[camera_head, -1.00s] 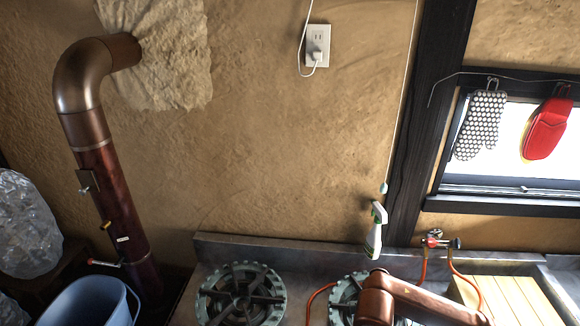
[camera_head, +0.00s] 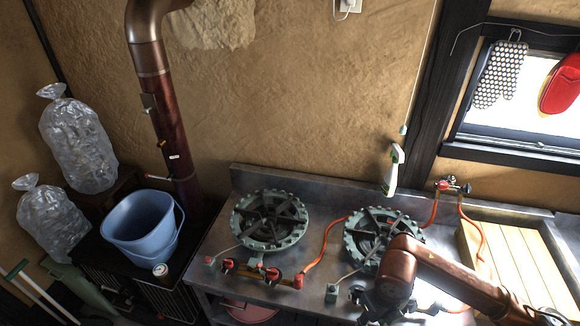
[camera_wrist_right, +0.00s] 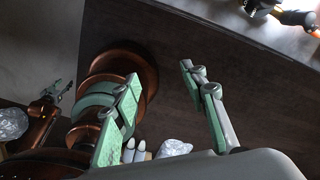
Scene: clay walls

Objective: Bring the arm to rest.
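My right arm (camera_head: 450,275), copper-brown, reaches in from the lower right of the head view, over the counter's front by the right burner. Its gripper cannot be made out clearly there. In the right wrist view my right gripper (camera_wrist_right: 160,74) has its two green-padded fingers spread apart, with nothing between them. Behind them are copper parts of my own body and a dark surface. A second copper arm, which looks like my left, shows small at the left of the wrist view; its gripper (camera_wrist_right: 58,91) has its fingers apart and looks empty. My left arm is not in the head view.
A metal counter (camera_head: 325,232) carries two burners (camera_head: 270,220) (camera_head: 385,232), orange hoses, a spray bottle (camera_head: 392,170) and a wooden board (camera_head: 515,262). A blue bucket (camera_head: 140,228) and clear bags (camera_head: 78,145) stand left. Mitts hang at the window.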

